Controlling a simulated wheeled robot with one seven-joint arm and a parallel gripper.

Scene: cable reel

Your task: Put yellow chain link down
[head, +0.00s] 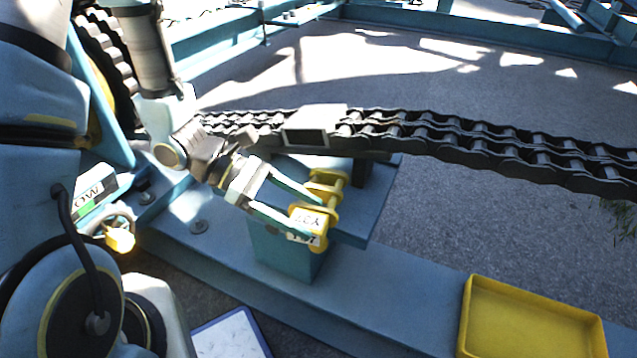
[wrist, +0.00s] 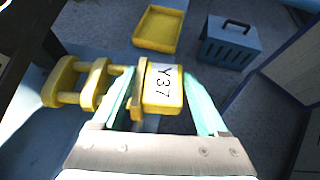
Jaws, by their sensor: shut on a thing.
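The yellow chain link (head: 322,205) has a white label and is in my gripper (head: 300,195), left of centre in the head view. In the wrist view the link (wrist: 163,92) shows its label "Y37" and sits between the teal fingers of my gripper (wrist: 165,105). The fingers are shut on it. In the head view the link appears in front of the blue stand under the chain; whether it touches the stand is unclear. Yellow pins and plates of the link extend to the left in the wrist view.
A heavy dark chain (head: 480,143) runs across above the blue beam (head: 390,305). An empty yellow tray (head: 535,318) lies at the lower right; the wrist view shows it too (wrist: 158,28). A blue crate with a black handle (wrist: 229,45) stands beside it. A yellow padlock (head: 120,240) hangs at left.

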